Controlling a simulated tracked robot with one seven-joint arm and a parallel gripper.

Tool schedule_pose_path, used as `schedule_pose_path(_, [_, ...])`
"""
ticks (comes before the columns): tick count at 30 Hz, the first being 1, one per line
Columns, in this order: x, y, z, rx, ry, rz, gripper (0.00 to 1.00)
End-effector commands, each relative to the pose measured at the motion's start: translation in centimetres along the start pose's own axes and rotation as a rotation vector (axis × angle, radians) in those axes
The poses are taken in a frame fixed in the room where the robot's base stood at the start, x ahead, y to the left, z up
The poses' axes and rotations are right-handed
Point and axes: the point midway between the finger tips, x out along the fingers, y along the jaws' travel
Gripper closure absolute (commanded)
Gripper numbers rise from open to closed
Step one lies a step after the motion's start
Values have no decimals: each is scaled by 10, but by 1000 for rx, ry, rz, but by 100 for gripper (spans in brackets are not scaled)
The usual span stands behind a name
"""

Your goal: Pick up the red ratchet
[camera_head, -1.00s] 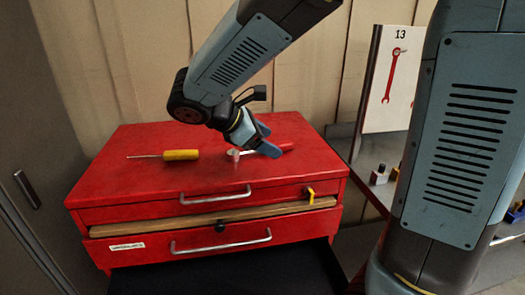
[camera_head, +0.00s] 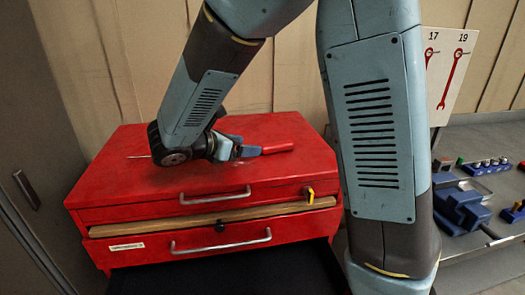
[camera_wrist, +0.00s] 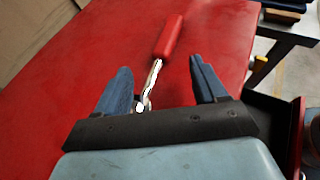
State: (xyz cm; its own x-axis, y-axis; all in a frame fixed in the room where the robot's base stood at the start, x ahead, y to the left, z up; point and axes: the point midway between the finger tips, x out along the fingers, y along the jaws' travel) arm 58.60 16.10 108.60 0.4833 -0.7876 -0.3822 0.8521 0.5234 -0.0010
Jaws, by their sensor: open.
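The red ratchet lies on top of the red tool chest (camera_head: 110,181). Its red handle (camera_head: 278,148) shows in the head view just to the right of my gripper (camera_head: 244,152), which is low over the chest top and hides the ratchet's head there. In the wrist view the ratchet's red handle (camera_wrist: 169,37) points up and away, and its metal shaft (camera_wrist: 152,75) runs down between the two blue fingers of my gripper (camera_wrist: 160,74). The fingers are open, one on each side of the shaft, with gaps showing. I cannot tell their exact height above the chest.
A thin metal shaft (camera_head: 138,157) lies on the chest left of my wrist; its handle is hidden behind my arm. A yellow tag (camera_head: 309,194) hangs at the chest's front. A bench at the right holds a blue vise (camera_head: 462,208) and small tools. The chest's front top is clear.

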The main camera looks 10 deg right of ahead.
Motion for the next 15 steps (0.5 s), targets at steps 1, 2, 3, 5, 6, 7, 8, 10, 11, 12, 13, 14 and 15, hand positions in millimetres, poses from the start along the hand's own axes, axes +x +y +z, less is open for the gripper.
schedule_pose_path(1, [7,0,0,-1,-1,-2,29])
schedule_pose_path(2, [10,0,0,-1,0,-1,29])
schedule_pose_path(3, [14,0,0,-1,0,-1,29])
schedule_pose_path(5, [17,0,0,-1,0,-1,29])
schedule_pose_path(6, [19,0,0,0,0,0,29])
schedule_pose_path(7, [20,0,0,0,0,0,29])
schedule_pose_path(8, [21,0,0,0,0,0,29])
schedule_pose_path(10, [23,0,0,0,0,0,29])
schedule_pose_path(11, [25,-1,0,0,0,0,29])
schedule_pose_path(12, [28,-1,0,0,1,0,29])
schedule_pose_path(13, [31,-2,0,1,1,-1,29])
schedule_pose_path(14, [34,-2,-1,0,1,-2,29])
schedule_pose_path(15, [40,-3,-1,0,0,-2,29])
